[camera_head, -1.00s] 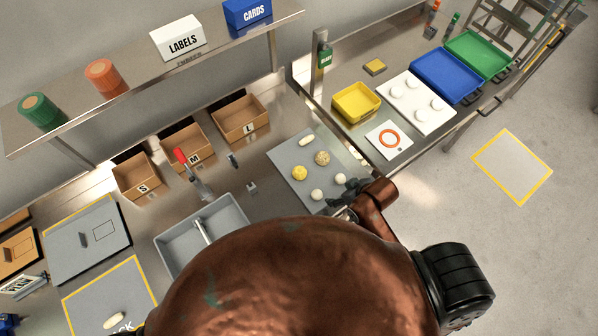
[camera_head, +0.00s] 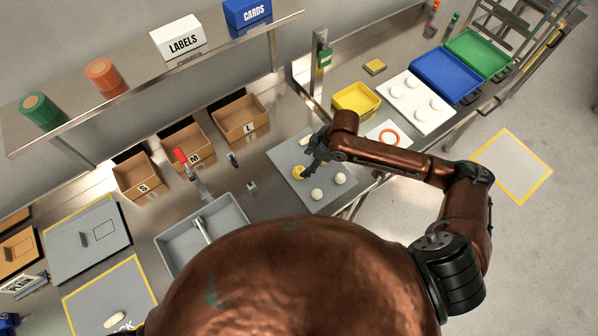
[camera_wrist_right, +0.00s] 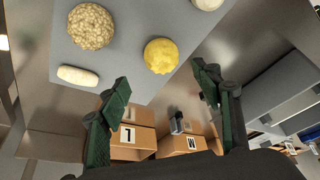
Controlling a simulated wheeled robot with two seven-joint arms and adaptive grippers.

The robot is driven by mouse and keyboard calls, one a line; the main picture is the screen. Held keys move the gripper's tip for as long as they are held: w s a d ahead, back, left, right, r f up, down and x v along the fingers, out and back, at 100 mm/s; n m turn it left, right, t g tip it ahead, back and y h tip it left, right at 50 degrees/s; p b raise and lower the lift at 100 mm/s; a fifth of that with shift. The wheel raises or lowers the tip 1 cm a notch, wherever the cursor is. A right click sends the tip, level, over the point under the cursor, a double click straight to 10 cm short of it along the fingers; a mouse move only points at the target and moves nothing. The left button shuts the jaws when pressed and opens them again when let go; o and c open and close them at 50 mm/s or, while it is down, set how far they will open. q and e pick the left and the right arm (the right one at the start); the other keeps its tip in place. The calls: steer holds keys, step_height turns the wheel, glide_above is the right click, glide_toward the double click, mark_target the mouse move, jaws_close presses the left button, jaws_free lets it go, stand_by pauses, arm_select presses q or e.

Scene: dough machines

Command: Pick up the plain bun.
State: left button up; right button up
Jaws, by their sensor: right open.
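Part of one white bun (camera_wrist_right: 207,4) shows at the top edge of the wrist view. A yellow-topped bun (camera_wrist_right: 161,56), a seeded bun (camera_wrist_right: 91,26) and a white oblong roll (camera_wrist_right: 78,75) lie on the same mat. My left gripper is out of view.
Cardboard boxes marked S, M and L (camera_head: 240,118) stand behind the mat. A grey divided bin (camera_head: 175,246) is to the left. A yellow tray (camera_head: 356,99), a white board with pale rounds (camera_head: 418,112) and a blue tray (camera_head: 446,75) are to the right.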

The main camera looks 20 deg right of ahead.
mark_target(301, 170)
steer(key=x, duration=0.6)
steer(key=shift+s+a+f+p, duration=0.15)
steer(key=shift+f+p, duration=0.15)
steer(key=shift+f, duration=0.1)
steer(key=shift+c, duration=0.4)
steer(key=c, duration=1.2)
steer(key=shift+r, duration=0.15)
